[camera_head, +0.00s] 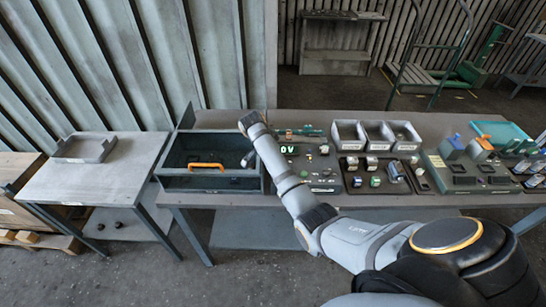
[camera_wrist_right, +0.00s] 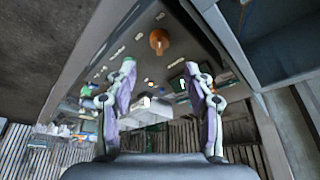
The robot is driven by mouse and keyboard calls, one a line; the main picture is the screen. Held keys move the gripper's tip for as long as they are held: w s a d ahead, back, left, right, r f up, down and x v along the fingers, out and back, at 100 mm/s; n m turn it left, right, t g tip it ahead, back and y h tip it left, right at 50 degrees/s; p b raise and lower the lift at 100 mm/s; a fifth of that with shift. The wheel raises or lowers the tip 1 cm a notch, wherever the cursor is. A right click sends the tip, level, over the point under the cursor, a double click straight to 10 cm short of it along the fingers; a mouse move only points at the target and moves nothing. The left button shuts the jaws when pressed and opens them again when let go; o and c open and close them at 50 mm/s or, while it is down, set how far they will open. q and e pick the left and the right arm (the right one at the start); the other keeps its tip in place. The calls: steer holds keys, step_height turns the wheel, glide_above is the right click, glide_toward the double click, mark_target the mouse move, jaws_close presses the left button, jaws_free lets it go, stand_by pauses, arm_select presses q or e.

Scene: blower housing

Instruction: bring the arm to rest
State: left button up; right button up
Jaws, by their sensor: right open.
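My right arm (camera_head: 285,180) comes in from the lower right in the head view and reaches over the workbench, with its wrist (camera_head: 252,124) near the right end of a dark bin (camera_head: 212,183). The gripper's fingers are not clear there. In the right wrist view my right gripper (camera_wrist_right: 160,82) is open, with nothing between its two fingers. Beyond the fingers is a dark panel (camera_wrist_right: 140,60) with small parts and an orange-brown round piece (camera_wrist_right: 159,41). My left gripper is not in view.
A side table (camera_head: 85,180) with a shallow grey tray (camera_head: 84,148) stands left. A trolley (camera_head: 425,75) stands behind.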

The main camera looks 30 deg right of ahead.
steer(key=v, duration=0.3)
steer(key=shift+f, duration=0.1)
stand_by(0.3)
